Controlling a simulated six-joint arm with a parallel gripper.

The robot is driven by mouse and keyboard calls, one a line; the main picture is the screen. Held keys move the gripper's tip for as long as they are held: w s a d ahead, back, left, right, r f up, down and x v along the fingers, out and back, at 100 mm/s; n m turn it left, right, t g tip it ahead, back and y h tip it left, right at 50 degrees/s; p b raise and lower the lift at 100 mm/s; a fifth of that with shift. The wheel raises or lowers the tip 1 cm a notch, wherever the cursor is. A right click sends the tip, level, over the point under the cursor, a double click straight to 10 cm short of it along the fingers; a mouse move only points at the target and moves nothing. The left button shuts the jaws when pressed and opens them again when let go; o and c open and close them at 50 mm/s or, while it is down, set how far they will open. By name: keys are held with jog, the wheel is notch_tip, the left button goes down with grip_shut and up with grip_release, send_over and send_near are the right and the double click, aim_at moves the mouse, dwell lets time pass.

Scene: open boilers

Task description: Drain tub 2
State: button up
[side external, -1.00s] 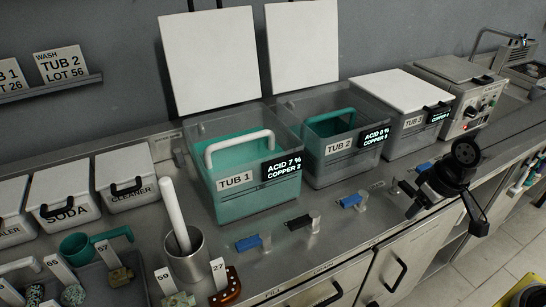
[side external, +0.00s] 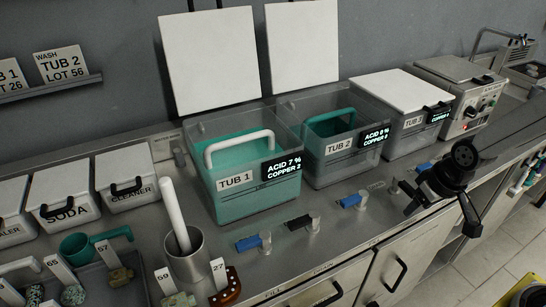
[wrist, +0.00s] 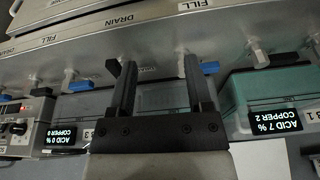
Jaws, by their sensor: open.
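Tub 2 (side external: 335,172) is a clear, open tub with its white lid raised. A teal basket (side external: 330,122) with a handle sits in it. Its display (side external: 374,136) seems to read acid 8 %, copper 0. The lower part of the tub looks grey and clear. My gripper (side external: 408,198) is open and empty at the bench front, right of tub 2's blue fill valve (side external: 352,201). In the wrist view, upside down, my fingers (wrist: 159,62) are spread, with a black valve handle (wrist: 113,67) by the left fingertip and the blue one (wrist: 210,67) by the right.
Tub 1 (side external: 240,196) stands left, open, with teal liquid and a white-handled basket. Tub 3 (side external: 407,140) is lidded at right. More valves (side external: 300,221) line the bench front. A metal cup (side external: 187,262) with a white rod stands at front left.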

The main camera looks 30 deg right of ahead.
jog(key=w+d+f+m+t+h, duration=0.3)
jog(key=d+f+m, duration=0.35)
jog(key=d, duration=0.55)
jog(key=s+d+f+m+h, duration=0.2)
jog(key=s+d+f+h, duration=0.2)
jog(key=s+d+h, duration=0.55)
jog(key=n+t+y, duration=0.9)
jog(key=t+y, duration=0.2)
jog(key=t, duration=0.1)
send_near(404, 187)
jog(key=w+d, duration=0.1)
jog(key=w, duration=0.1)
jog(key=shift+f+m, duration=0.2)
jog(key=shift+m, duration=0.05)
jog(key=shift+w, duration=0.15)
